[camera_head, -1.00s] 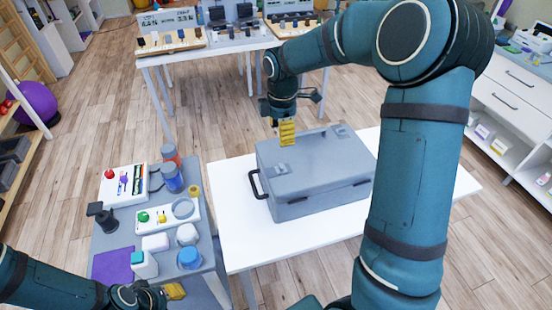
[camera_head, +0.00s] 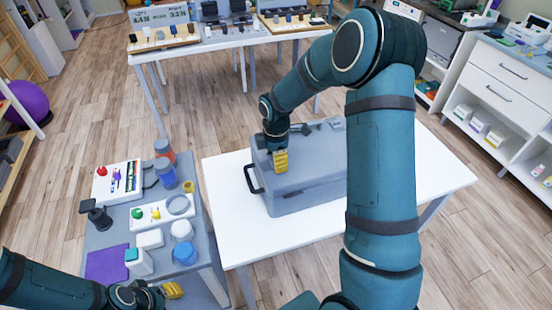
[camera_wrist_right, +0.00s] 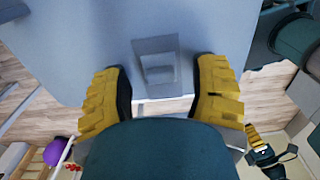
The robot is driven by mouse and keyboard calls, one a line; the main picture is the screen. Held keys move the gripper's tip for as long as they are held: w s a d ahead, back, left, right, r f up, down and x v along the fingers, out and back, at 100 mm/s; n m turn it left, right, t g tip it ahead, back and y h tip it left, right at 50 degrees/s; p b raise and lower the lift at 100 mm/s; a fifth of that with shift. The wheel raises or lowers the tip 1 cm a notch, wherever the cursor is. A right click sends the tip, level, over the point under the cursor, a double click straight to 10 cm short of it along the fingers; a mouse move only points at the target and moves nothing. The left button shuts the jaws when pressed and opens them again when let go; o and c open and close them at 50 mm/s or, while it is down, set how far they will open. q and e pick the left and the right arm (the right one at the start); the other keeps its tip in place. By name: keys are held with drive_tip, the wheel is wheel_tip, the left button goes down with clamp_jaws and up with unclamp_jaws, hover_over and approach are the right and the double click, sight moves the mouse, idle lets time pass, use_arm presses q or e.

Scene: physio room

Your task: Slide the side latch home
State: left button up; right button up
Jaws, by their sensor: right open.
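A grey case (camera_head: 308,190) with a dark side handle (camera_head: 253,178) sits closed on a white table (camera_head: 226,213). The side latch (camera_wrist_right: 158,65), a small grey raised tab on a square plate, shows on the case in the right wrist view. My right gripper (camera_head: 280,161) is low over the case's left part and hides the latch in the head view. In the wrist view its yellow fingers (camera_wrist_right: 160,95) are open and apart, one on each side of the latch, not gripping it. My left gripper (camera_head: 172,290) is at the lower left, away from the case.
A grey side table at left holds a white control box (camera_head: 117,183), bottles (camera_head: 166,172), a purple pad (camera_head: 107,264) and several jars. A shelf unit (camera_head: 500,100) stands at right. My right arm covers the case's right end. The white table's front is clear.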

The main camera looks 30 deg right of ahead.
sight(267, 166)
clamp_jaws()
drive_tip(key=shift+w+a, duration=0.15)
drive_tip(key=shift+a, duration=0.6)
drive_tip(key=shift+w+a, duration=0.15)
drive_tip(key=shift+a, duration=0.55)
unclamp_jaws()
drive_tip(key=shift+d, duration=0.1)
wheel_tip(267, 166, up, 12)
